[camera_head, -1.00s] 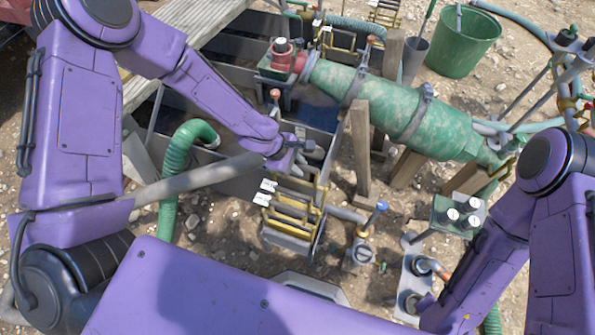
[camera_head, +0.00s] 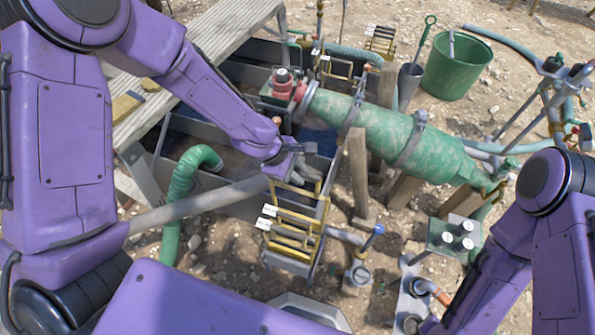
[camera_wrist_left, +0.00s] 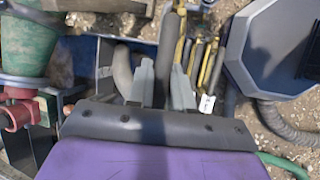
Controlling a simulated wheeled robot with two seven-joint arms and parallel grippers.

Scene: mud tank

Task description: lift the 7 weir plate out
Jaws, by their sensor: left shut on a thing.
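The tank's slotted end (camera_head: 292,232) has several upright plates between yellow guides in a row, some with small white tags (camera_head: 270,210). The tag writing is too small to read. My left gripper (camera_head: 298,172) is at the far end of this row, pointing down. It is shut on a weir plate, mostly hidden by the fingers. In the left wrist view the gripper's two grey fingers (camera_wrist_left: 162,88) stand on either side of a thin dark plate (camera_wrist_left: 164,62). Yellow guides (camera_wrist_left: 196,62) and a white tag (camera_wrist_left: 207,103) are just right of them. My right gripper is out of view.
A green cone-shaped vessel (camera_head: 385,128) and a wooden post (camera_head: 358,168) stand right of the tank. A green ribbed hose (camera_head: 178,190) lies left of it. A plank walkway (camera_head: 205,65) runs behind my left arm. A green bucket (camera_head: 457,68) stands farther back.

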